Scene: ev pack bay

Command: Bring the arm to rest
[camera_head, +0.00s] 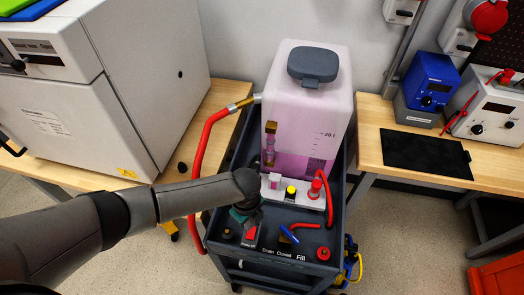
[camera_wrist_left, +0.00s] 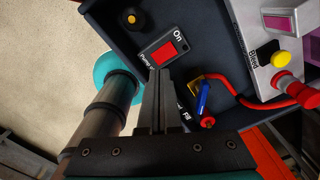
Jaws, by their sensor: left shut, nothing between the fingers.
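My left arm (camera_head: 95,218) reaches in from the left, over the front of a dark cart. My left gripper (camera_head: 254,222) is shut and empty above the cart's front panel. In the left wrist view its fingers (camera_wrist_left: 159,75) are together, just short of a red rocker switch (camera_wrist_left: 164,51) marked "On". Whether they touch it I cannot tell. The switch also shows in the head view (camera_head: 250,233), partly hidden by the gripper. A blue valve handle (camera_head: 289,234) lies to the right of the gripper. My right gripper is not in view.
The cart (camera_head: 340,187) carries a tank (camera_head: 318,110) of pink liquid. A red hose (camera_head: 196,160) loops down its left side, close to my forearm. A large white machine (camera_head: 150,60) stands on the left bench. The right bench (camera_head: 365,125) holds a black mat and instruments.

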